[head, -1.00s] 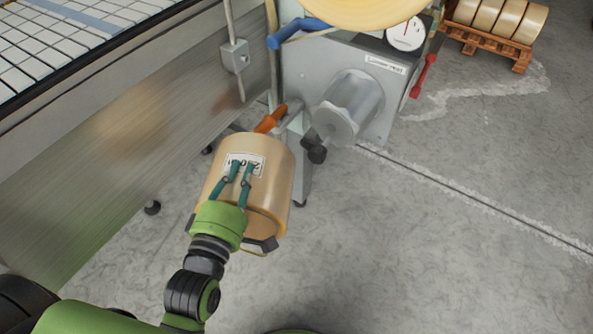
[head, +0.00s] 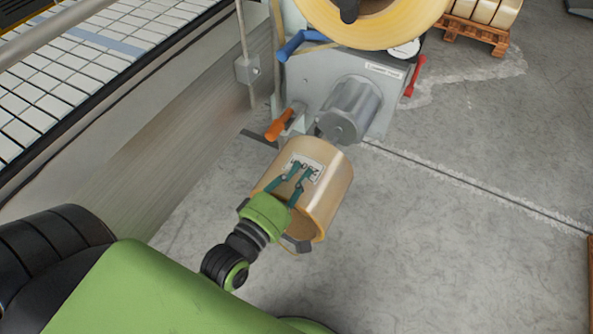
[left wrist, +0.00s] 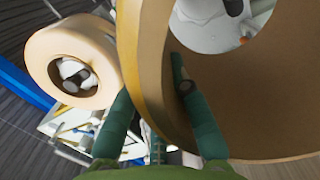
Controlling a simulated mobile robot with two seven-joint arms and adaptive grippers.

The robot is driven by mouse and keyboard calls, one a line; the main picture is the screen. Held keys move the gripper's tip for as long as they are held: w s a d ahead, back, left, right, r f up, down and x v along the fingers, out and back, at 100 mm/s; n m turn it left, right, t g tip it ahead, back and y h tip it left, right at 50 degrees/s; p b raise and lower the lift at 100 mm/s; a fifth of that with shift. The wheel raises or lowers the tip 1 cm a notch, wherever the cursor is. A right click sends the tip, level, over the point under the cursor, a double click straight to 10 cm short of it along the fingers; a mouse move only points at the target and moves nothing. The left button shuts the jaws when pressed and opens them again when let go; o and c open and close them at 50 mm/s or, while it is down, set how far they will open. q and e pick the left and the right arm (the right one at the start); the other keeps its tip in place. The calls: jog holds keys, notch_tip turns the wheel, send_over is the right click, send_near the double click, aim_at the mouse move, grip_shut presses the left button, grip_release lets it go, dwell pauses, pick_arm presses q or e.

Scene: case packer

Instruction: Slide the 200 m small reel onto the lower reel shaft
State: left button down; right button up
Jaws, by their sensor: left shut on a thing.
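The small reel (head: 325,195) is a tan roll with a white label on its side. The label is partly covered by my fingers, so I cannot read it fully. My left gripper (head: 297,174) is shut on this reel and holds it above the floor. The lower reel shaft (head: 352,108) is a grey cylinder on the machine's front. The reel is just below the shaft's near end in the head view, and I cannot tell the gap. In the left wrist view the reel (left wrist: 255,110) fills the right side, with grey metal visible through its open core. My right gripper is not in view.
A large yellow reel (head: 425,22) sits above the shaft. An orange handle (head: 279,128) and a blue handle (head: 303,42) stick out at the machine's left. A conveyor (head: 70,85) runs along the left. Floor at the right is clear, with a pallet (head: 473,36) behind.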

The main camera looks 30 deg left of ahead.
aim_at(317, 145)
pick_arm(q)
jog(key=shift+w+r, duration=0.15)
jog(key=shift+w, duration=0.65)
jog(key=shift+w+d+b, duration=0.1)
jog(key=shift+w+b, duration=0.85)
jog(key=shift+w, duration=1.55)
jog(key=shift+w+b, duration=0.4)
jog(key=shift+w, duration=0.9)
jog(key=shift+w+d+b, duration=0.15)
jog(key=shift+w+b, duration=0.9)
jog(key=shift+w, duration=2.75)
jog(key=shift+w+d+b, duration=0.15)
jog(key=shift+w+b, duration=0.85)
jog(key=shift+w, duration=2.75)
jog(key=shift+f, duration=0.2)
